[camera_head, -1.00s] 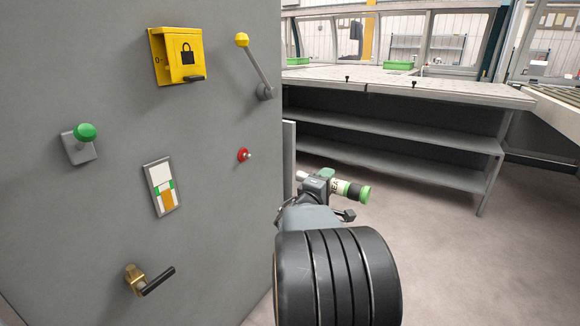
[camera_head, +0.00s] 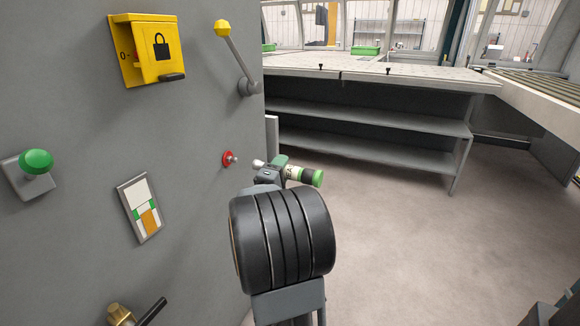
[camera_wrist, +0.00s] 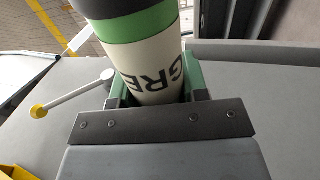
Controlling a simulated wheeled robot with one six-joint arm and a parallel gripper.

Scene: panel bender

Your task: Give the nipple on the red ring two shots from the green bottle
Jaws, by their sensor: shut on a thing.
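The red ring (camera_head: 227,158) sits on the grey cabinet face, with a small metal nipple (camera_head: 235,159) standing out of its middle. My gripper (camera_head: 271,171) is shut on the green bottle (camera_head: 306,177), which lies about level, its green end to the right and its pale nozzle (camera_head: 258,163) pointing left at the nipple. A small gap shows between nozzle and nipple. In the wrist view the bottle (camera_wrist: 150,55), with a green band and cream label, is between the green fingertips of my gripper (camera_wrist: 158,90). Nozzle, ring and nipple are hidden there.
A shelved bench (camera_head: 370,115) stands behind.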

